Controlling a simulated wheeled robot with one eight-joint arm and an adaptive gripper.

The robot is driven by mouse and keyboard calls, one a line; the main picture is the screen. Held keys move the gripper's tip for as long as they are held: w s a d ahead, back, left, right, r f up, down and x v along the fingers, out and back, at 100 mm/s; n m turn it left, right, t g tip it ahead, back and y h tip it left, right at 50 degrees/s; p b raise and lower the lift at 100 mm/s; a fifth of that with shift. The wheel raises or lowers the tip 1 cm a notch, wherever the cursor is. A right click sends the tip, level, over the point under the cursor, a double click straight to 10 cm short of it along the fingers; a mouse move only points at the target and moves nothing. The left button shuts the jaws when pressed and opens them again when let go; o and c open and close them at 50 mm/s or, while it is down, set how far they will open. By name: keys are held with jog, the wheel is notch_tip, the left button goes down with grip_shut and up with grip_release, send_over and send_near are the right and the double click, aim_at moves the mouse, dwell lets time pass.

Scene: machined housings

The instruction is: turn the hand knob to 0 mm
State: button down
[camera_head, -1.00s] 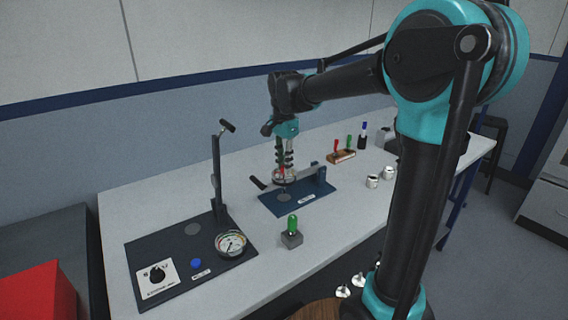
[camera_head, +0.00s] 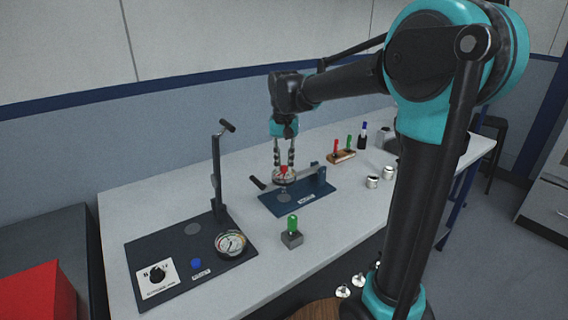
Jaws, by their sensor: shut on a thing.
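The hand knob, which I take to be the small red piece (camera_head: 284,169), sits over a pale round dial (camera_head: 287,178) on the fixture with the blue base plate (camera_head: 312,203). My gripper (camera_head: 284,167) points straight down over it, with one finger on each side. It is shut on the red knob. The dial's marks are too small to read, so the knob's setting cannot be told.
A green-topped block (camera_head: 292,238) stands in front. Two white cylinders (camera_head: 373,181) stand at the right.

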aim_at(284, 166)
jog(key=n, duration=0.3)
jog(key=shift+n, duration=2.3)
jog(key=c, duration=1.4)
grip_release()
jog(key=shift+r, duration=0.1)
notch_tip(284, 166, up, 12)
jog(key=shift+s, duration=0.1)
